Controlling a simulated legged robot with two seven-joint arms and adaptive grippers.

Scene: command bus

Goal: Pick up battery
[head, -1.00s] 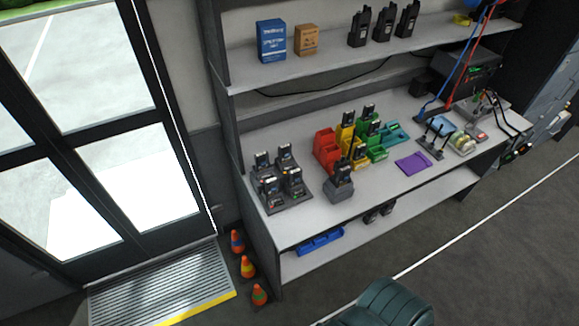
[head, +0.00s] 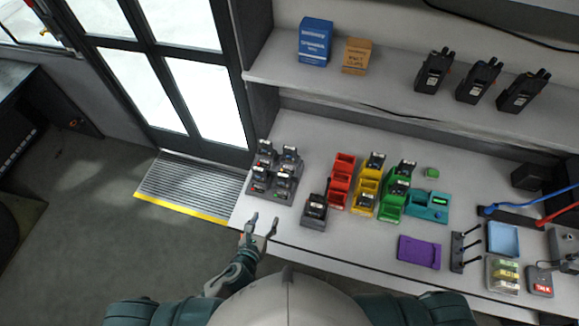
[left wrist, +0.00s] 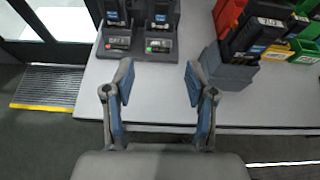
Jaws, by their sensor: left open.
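Several dark batteries sit in a grey multi-slot charger (head: 282,195) at the left end of the bench. One black battery (head: 316,206) stands in a single grey holder (head: 312,223) to its right. More black batteries stand in the yellow bins (head: 364,200) and green bins (head: 391,207). My left gripper (head: 261,226) is open and empty at the bench's front edge, just in front of the charger. In the left wrist view its fingers (left wrist: 157,85) are apart, with the charger (left wrist: 140,48) beyond them and the single holder (left wrist: 226,72) to the right. My right gripper is out of view.
The shelf above holds a blue box (head: 314,41), a brown box (head: 356,56) and radios (head: 434,71). Bare bench (head: 290,232) lies before the charger.

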